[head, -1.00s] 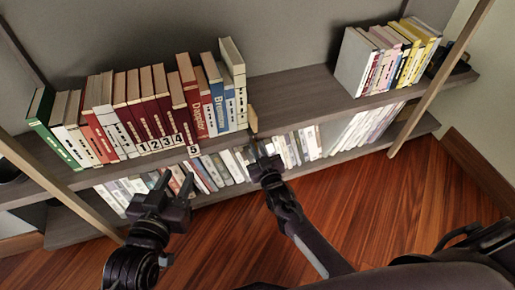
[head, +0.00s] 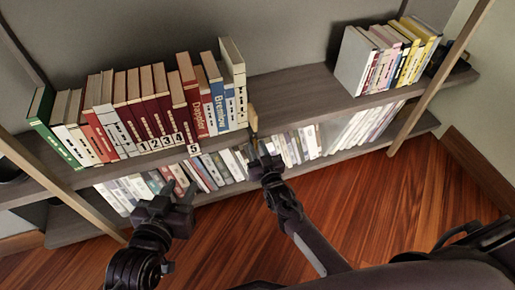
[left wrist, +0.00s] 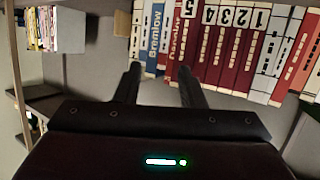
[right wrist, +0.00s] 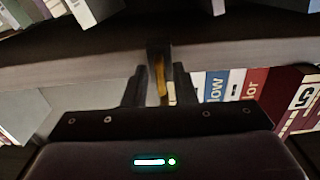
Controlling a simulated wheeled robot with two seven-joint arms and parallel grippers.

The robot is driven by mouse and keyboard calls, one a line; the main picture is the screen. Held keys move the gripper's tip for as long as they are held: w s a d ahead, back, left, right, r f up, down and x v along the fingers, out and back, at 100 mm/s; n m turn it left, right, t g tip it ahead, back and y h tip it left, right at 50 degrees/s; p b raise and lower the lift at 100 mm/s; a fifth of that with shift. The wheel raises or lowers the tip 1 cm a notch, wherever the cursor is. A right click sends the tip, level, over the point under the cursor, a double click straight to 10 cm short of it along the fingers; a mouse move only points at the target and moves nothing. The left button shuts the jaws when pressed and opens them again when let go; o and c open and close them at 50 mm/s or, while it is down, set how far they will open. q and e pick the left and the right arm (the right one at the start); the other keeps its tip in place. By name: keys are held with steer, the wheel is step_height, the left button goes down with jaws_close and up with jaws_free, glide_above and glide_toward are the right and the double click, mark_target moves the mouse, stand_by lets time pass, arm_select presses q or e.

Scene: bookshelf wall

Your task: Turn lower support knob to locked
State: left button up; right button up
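A small tan-and-dark upright piece (head: 253,119) stands out at the front edge of the upper shelf, right of the book row. It looks like the support knob; I cannot read a locked mark on it. In the right wrist view it is a dark block with a yellow strip (right wrist: 159,78). My right gripper (right wrist: 160,72) has its fingers apart, one on each side of this piece; contact is unclear. In the head view my right gripper (head: 254,150) is just below it. My left gripper (head: 178,188) is open and empty in front of the lower shelf.
Numbered dark red books (head: 153,115) and others fill the upper shelf's left part. More books (head: 385,60) stand at its right end. The upper shelf (head: 300,98) is bare between them. A lower row of books (head: 300,145) sits beneath. Slanted wooden posts (head: 440,80) flank the shelves.

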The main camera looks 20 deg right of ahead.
mark_target(257, 147)
steer(key=shift+o, duration=0.3)
steer(key=shift+s, duration=0.15)
